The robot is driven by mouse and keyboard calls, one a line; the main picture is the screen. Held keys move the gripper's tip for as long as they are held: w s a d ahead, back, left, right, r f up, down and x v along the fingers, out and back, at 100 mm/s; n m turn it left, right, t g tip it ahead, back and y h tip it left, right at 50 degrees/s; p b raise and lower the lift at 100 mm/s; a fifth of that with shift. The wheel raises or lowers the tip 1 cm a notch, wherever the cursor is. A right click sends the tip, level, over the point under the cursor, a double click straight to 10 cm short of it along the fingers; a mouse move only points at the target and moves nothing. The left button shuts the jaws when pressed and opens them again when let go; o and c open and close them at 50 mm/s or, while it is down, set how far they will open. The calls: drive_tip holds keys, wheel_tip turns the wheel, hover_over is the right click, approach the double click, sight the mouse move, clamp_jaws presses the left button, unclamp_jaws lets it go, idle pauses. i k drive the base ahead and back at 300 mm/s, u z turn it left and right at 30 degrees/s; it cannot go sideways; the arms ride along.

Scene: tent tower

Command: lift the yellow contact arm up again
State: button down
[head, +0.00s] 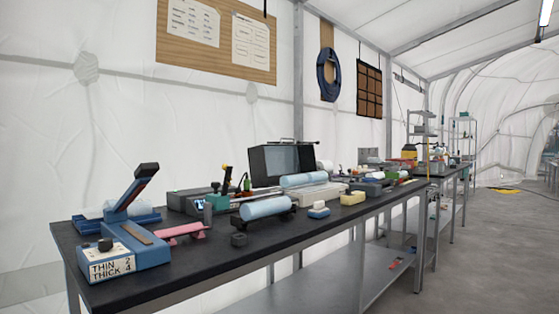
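My gripper is not in view.
The black bench top (200,258) holds a blue lever device labelled THIN 2, THICK 4 (112,267) at front left, a pink piece (184,232), a dark monitor (282,163) and a pale yellow block (352,198). The grey floor (470,260) at right is largely clear.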

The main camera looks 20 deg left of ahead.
sight(228, 169)
drive_tip(key=u, duration=0.55)
drive_tip(key=i, duration=0.4)
drive_tip(key=u, duration=0.75)
drive_tip(key=i, duration=0.6)
drive_tip(key=u, duration=0.1)
